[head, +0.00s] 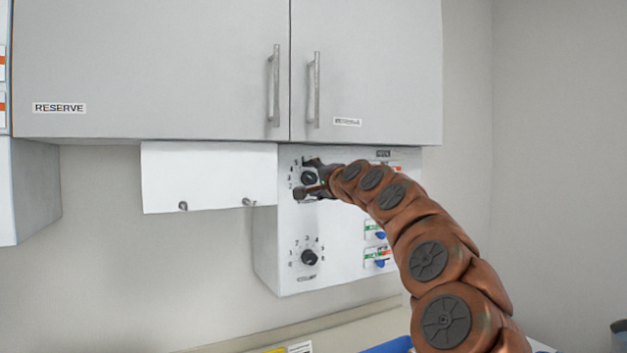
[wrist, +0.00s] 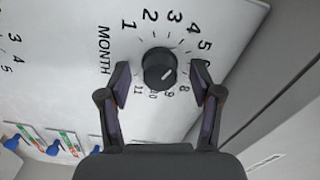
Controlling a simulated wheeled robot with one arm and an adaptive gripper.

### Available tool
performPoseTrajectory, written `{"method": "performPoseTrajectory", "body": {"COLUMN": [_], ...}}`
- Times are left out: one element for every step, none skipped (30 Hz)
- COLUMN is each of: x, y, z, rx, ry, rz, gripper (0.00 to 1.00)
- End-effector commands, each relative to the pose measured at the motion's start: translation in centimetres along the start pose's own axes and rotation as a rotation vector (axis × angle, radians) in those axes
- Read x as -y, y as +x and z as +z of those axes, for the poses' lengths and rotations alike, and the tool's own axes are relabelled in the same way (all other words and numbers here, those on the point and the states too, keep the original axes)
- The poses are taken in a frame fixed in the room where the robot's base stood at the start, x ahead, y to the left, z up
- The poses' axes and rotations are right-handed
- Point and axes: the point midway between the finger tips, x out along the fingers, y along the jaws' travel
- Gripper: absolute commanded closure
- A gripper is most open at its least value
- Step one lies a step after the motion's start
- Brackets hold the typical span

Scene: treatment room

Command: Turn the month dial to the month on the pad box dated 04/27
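The month dial (wrist: 159,68) is a round black knob on a white panel, with MONTH printed beside it and numbers around it. Its white mark points to the lower right, towards the 8 and 9 side; the exact number is unclear. My gripper (wrist: 159,80) is open, one finger on each side of the knob, with gaps showing. Its right finger hides some numbers. In the head view my gripper (head: 304,178) is at the panel's upper dial (head: 309,178), partly covering it. No pad box with a readable 04/27 date shows.
A lower black dial (head: 309,257) is on the same panel (head: 278,235). Labels and blue parts (head: 380,263) lie to its right. Grey cabinets (head: 200,60) hang directly above, one marked RESERVE. A white hanging board (head: 210,178) is left of the dials. A counter edge runs below.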

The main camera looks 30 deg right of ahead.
Motion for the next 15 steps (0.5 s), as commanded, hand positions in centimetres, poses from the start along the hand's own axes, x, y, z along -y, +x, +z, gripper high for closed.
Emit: {"method": "performPoseTrajectory", "body": {"x": [0.0, 0.0, 0.0, 0.0, 0.0, 0.0, 0.0, 0.0, 0.0, 0.0, -0.1, -0.1, -0.1, -0.1, -0.1], "y": [0.0, 0.0, 0.0, 0.0, 0.0, 0.0, -0.1, -0.1, -0.2, -0.3, -0.5, -0.8, -1.0, -1.2, -1.7], "z": [0.0, 0.0, 0.0, 0.0, 0.0, 0.0, 0.0, 0.0, 0.0, 0.0, 0.0, 0.0, 0.0, 0.0, 0.0], "rx": [0.0, 0.0, 0.0, 0.0, 0.0, 0.0, 0.0, 0.0, 0.0, 0.0, 0.001, 0.001, 0.002, 0.002, 0.002], "ry": [0.0, 0.0, 0.0, 0.0, 0.0, 0.0, 0.0, 0.0, 0.0, 0.0, 0.001, 0.001, 0.001, 0.001, 0.001], "rz": [0.0, 0.0, 0.0, 0.0, 0.0, 0.0, 0.0, 0.0, 0.001, 0.001, 0.001, 0.002, 0.002, 0.002, 0.002], "gripper": [0.35, 0.35, 0.35, 0.35, 0.35, 0.35, 0.35, 0.35, 0.35, 0.35, 0.35, 0.35, 0.35, 0.35, 0.35]}}
